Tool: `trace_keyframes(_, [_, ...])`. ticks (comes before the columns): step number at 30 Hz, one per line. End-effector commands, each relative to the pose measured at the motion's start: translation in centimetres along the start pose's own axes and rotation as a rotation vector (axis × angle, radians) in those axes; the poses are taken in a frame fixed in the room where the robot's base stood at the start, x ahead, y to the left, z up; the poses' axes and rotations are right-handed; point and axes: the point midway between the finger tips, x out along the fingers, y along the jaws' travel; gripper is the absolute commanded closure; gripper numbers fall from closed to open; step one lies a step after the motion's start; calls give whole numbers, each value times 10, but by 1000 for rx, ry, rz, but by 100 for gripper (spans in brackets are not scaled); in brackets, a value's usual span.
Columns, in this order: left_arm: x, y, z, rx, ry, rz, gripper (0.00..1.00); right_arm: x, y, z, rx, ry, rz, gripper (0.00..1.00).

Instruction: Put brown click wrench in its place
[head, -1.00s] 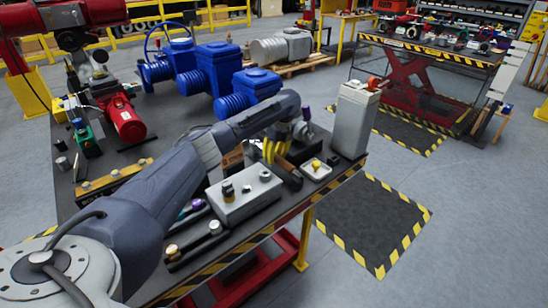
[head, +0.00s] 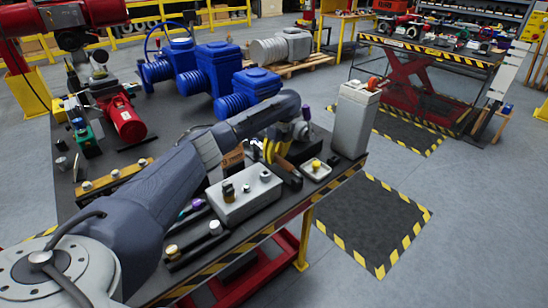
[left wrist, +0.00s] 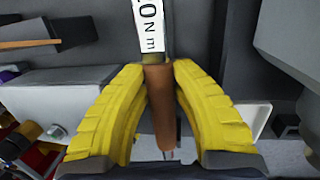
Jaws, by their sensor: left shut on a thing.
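My left gripper (head: 268,149) has yellow fingers and is over the work table near its right end. In the left wrist view the fingers (left wrist: 160,105) are closed on the brown handle of the click wrench (left wrist: 160,110), one on each side. The wrench's white scale marked "N m" (left wrist: 151,28) points to the top of that view. In the head view the wrench is largely hidden by the gripper and arm, and I cannot tell whether it touches the table. My right gripper is not in view.
A grey box with knobs (head: 243,197) lies in front of the gripper. A small white tray with a yellow knob (head: 316,169) and a tall grey canister (head: 355,120) stand to its right. Blue valve actuators (head: 210,78) stand behind. The striped table edge is close in front.

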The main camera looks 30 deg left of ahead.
Motion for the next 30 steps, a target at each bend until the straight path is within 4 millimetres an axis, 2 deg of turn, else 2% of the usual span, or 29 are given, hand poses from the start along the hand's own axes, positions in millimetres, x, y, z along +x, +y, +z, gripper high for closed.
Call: trace_keyframes(30, [18,-3,-2,0,0,-1,100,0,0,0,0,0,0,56])
